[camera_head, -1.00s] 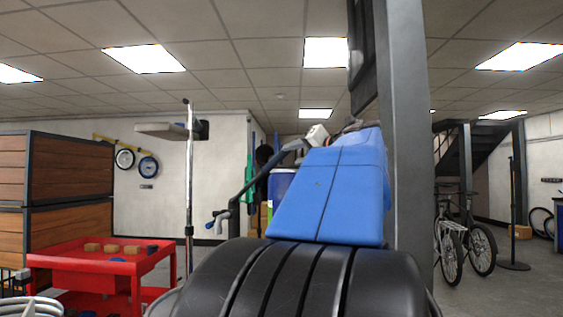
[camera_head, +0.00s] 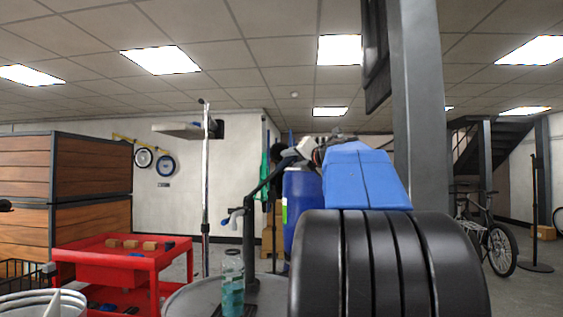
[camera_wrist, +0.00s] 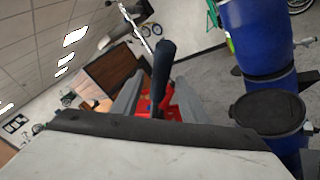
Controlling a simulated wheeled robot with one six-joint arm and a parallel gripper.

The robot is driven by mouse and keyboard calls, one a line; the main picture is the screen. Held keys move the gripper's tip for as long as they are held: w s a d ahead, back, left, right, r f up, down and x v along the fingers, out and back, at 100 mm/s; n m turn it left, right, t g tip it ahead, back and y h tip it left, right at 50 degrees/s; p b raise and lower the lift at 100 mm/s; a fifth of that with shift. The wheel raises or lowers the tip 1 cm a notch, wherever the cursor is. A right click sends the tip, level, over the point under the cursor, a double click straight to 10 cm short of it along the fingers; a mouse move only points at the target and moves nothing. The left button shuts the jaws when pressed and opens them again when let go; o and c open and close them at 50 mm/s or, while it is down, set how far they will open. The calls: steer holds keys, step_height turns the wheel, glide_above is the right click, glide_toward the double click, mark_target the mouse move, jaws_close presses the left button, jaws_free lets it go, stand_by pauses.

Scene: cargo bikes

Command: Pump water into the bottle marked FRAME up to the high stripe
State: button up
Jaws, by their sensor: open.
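A clear bottle (camera_head: 232,290) with teal water in its lower part stands upright on a round grey top (camera_head: 185,300), below the pump's spout (camera_head: 236,214). Its marking and stripes are too small to read. The dark hand pump (camera_head: 250,225) rises behind the bottle, its lever slanting up to the right. My gripper (camera_head: 298,150) is at the upper end of the lever, mostly hidden by my arm. In the wrist view my gripper (camera_wrist: 157,100) is open, with the dark lever handle (camera_wrist: 164,62) showing between its two grey fingers. I cannot tell whether they touch it.
A red cart (camera_head: 120,258) with small blocks stands at the left, before wooden crates (camera_head: 92,170). A blue barrel (camera_head: 302,205) stands behind the pump. A grey post (camera_head: 420,120) rises at right. Bicycles (camera_head: 490,235) stand beyond it.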

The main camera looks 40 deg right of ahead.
steer(key=x, duration=0.6)
steer(key=shift+w, duration=0.35)
jaws_close()
